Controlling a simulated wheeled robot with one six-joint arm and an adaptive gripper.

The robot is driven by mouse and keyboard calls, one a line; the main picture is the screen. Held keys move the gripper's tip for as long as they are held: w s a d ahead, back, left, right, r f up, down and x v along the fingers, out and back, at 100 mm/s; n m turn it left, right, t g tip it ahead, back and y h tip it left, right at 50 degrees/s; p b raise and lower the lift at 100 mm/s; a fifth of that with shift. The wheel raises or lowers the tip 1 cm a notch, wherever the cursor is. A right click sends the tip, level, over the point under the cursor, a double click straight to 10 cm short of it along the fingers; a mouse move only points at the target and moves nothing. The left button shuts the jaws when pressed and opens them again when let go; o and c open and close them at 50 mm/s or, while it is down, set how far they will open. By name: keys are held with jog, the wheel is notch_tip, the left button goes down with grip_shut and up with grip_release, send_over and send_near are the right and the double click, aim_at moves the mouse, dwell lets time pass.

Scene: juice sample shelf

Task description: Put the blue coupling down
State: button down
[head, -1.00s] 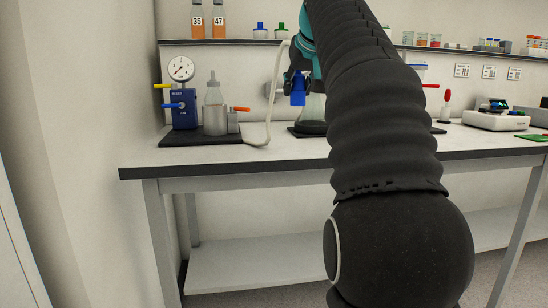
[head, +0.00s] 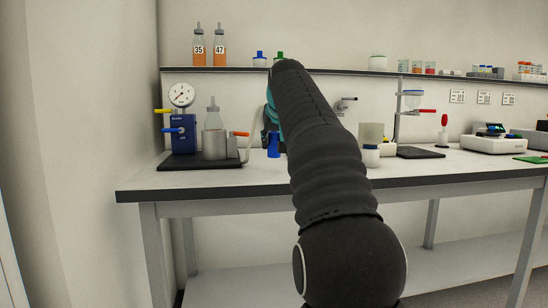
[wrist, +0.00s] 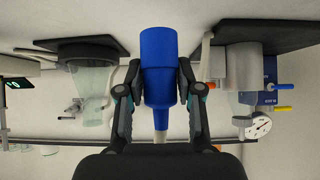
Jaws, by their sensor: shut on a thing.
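The blue coupling (head: 273,147) is upright at the bench, just right of the pump's black mat. In the wrist view the coupling (wrist: 158,62) has its wide end toward the bench and a narrower neck between the fingers. My gripper (wrist: 160,78) is shut on it, one finger on each side. In the head view my gripper (head: 270,122) is mostly hidden behind my arm. I cannot tell whether the coupling's lower end touches the bench top.
Left of the coupling, a black mat (head: 200,165) holds a blue pump (head: 183,138) with a gauge and a bottle (head: 213,125). A hose runs close beside the coupling. The front bench top (head: 215,180) is clear.

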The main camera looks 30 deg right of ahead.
aim_at(275, 150)
jog(key=shift+f+b, duration=0.9)
jog(key=shift+f, duration=1.05)
jog(key=shift+f, duration=0.1)
jog(key=c, duration=0.7)
grip_release()
jog(key=shift+c, duration=0.2)
jog(key=shift+s+r, duration=0.1)
jog(key=shift+r, duration=0.15)
jog(key=p+v, duration=0.1)
jog(key=v, duration=1)
jog(key=shift+s+r+p, duration=0.15)
jog(key=shift+s+p, duration=0.15)
jog(key=shift+s, duration=0.05)
jog(key=shift+a, duration=0.2)
